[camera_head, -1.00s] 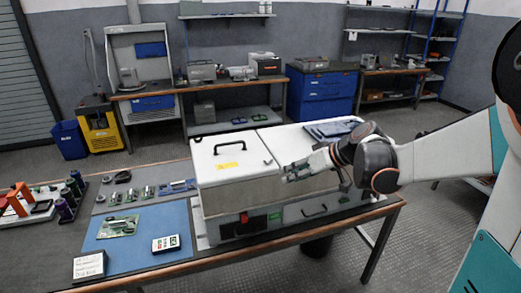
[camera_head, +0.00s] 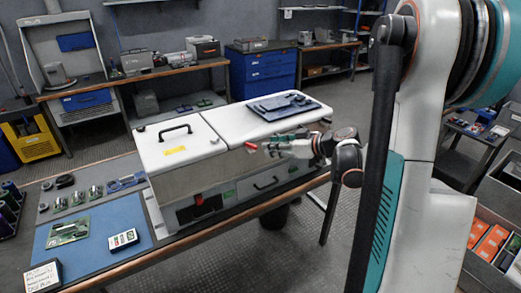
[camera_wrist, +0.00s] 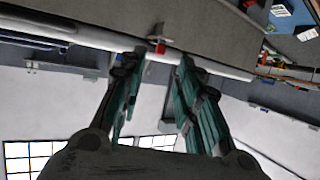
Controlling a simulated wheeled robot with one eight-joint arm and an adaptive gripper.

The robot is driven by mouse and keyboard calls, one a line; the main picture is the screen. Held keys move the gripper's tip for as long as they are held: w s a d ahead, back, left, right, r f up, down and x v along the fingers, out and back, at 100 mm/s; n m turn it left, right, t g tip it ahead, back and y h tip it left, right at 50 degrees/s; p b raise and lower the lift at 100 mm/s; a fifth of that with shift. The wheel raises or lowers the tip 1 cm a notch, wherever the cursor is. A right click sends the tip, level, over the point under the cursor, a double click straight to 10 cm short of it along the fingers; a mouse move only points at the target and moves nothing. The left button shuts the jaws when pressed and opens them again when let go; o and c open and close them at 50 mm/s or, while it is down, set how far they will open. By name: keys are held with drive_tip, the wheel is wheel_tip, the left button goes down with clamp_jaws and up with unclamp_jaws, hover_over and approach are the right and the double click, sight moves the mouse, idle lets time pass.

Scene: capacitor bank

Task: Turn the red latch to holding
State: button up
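The capacitor bank is a long grey box (camera_head: 228,172) with white lids on the table. A small red latch (camera_head: 251,145) shows at the upper front edge of the box, near the join of the lids. It also shows in the wrist view (camera_wrist: 160,47), beyond and between my fingertips. My gripper (camera_head: 270,149) is in front of the box, just right of the latch. In the wrist view my gripper (camera_wrist: 158,62) has its two green fingers apart with nothing held. I cannot tell whether a fingertip touches the latch.
A red switch (camera_head: 198,199) is low on the box front. A black handle (camera_head: 175,129) stands on the left lid and a dark blue tray (camera_head: 284,107) lies on the right lid. A blue mat (camera_head: 90,235) with a circuit board (camera_head: 68,233) and a meter (camera_head: 123,239) is at left.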

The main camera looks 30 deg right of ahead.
sight(251, 146)
drive_tip(key=b+x, duration=0.1)
drive_tip(key=x, duration=0.5)
drive_tip(key=shift+w, duration=0.2)
drive_tip(key=shift+f, duration=0.1)
clamp_jaws()
